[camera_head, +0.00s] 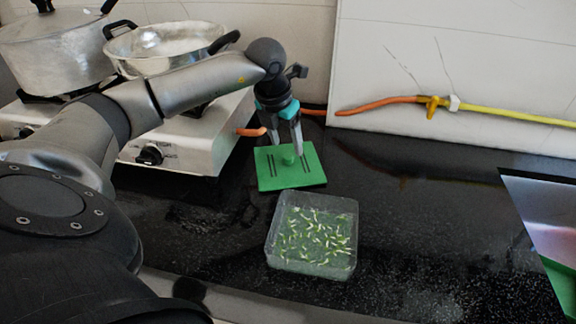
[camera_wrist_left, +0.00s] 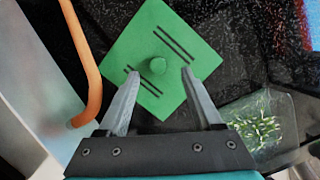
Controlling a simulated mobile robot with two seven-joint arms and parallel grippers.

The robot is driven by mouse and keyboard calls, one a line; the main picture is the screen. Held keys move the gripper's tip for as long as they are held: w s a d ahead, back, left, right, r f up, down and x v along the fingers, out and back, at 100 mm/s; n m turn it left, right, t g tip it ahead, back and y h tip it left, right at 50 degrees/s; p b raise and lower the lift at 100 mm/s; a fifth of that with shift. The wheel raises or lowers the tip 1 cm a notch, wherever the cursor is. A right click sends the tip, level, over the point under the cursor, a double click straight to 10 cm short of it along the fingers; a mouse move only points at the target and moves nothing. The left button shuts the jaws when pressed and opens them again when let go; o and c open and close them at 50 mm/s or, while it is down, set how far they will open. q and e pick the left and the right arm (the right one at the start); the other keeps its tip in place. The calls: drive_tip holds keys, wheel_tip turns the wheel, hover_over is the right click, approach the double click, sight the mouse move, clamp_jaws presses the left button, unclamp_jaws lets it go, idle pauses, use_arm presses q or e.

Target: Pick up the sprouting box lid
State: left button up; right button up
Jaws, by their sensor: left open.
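The sprouting box lid (camera_head: 310,176) is a flat green square with dark slots and a round knob in the middle. It lies on the black counter behind the clear sprouting box (camera_head: 271,240), which holds several green sprouts. My left gripper (camera_head: 290,150) is over the lid, pointing down, with its fingers on either side of the knob. In the left wrist view, the lid (camera_wrist_left: 188,38) and its knob (camera_wrist_left: 157,66) lie between and beyond the open fingers of the gripper (camera_wrist_left: 155,80). Whether the fingers touch the lid is unclear. My right gripper is out of view.
A white gas stove (camera_head: 190,155) with a metal pot (camera_head: 50,50) and a metal pan (camera_head: 165,42) stands at left, close to my arm. An orange hose (camera_head: 375,104) runs along the wall behind.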

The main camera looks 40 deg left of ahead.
sight(288, 156)
use_arm(q)
drive_tip(key=b+x, duration=0.1)
drive_tip(key=x, duration=0.2)
drive_tip(key=shift+s+a+f, duration=0.15)
drive_tip(key=shift+f, duration=0.6)
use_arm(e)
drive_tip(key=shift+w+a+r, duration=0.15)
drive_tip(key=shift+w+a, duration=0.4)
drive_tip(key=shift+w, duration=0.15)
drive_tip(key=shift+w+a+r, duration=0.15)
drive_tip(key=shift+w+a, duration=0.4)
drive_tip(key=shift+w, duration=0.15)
use_arm(q)
drive_tip(key=shift+c, duration=0.4)
clamp_jaws()
drive_tip(key=shift+w, duration=0.25)
